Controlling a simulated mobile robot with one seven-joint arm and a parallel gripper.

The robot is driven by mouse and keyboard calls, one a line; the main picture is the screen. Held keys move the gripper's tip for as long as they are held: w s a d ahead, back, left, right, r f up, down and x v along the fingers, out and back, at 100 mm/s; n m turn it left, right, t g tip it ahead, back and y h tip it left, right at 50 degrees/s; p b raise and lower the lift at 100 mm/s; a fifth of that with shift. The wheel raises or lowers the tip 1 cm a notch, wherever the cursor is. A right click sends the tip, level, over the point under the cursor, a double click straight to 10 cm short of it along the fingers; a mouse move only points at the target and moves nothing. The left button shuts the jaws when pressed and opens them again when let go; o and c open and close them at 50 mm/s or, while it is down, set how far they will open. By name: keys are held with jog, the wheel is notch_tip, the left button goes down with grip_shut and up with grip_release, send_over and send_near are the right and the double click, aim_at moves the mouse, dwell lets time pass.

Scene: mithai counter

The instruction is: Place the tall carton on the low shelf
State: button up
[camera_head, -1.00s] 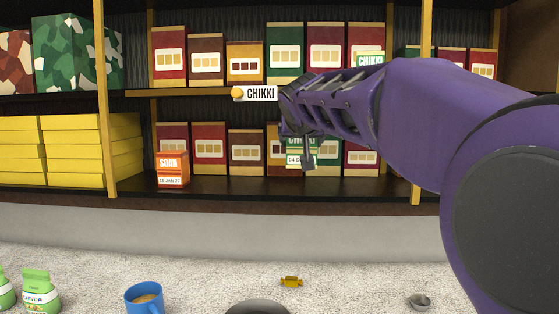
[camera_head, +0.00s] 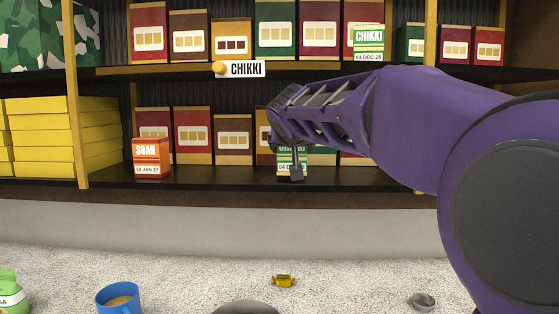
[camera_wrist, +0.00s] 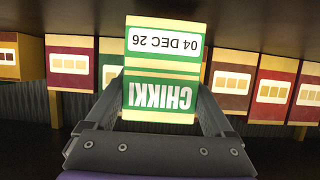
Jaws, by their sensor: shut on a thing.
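The green and cream CHIKKI carton (camera_head: 285,167), dated 04 DEC 26, is at the low shelf (camera_head: 220,178), partly hidden by my gripper (camera_head: 294,170). In the wrist view the carton (camera_wrist: 163,75) appears upside down between my fingers, and my gripper (camera_wrist: 165,105) is shut on it. It stands in front of the back row of boxes and looks upright. I cannot tell whether its base touches the shelf board.
An orange SOAN carton (camera_head: 147,157) stands on the low shelf to the left, with bare board between. A similar CHIKKI carton (camera_head: 367,41) stands on the upper shelf. A yellow post (camera_head: 76,110) and stacked yellow boxes (camera_head: 100,135) are at left. A blue mug (camera_head: 118,299) is in front.

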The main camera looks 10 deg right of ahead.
jog(key=shift+f, duration=0.35)
jog(key=shift+w+d, duration=0.1)
jog(key=shift+w, duration=0.2)
jog(key=shift+s, duration=0.1)
jog(key=shift+f, duration=0.3)
jog(key=o, duration=1.4)
jog(key=shift+r, duration=0.1)
jog(key=shift+c, duration=0.2)
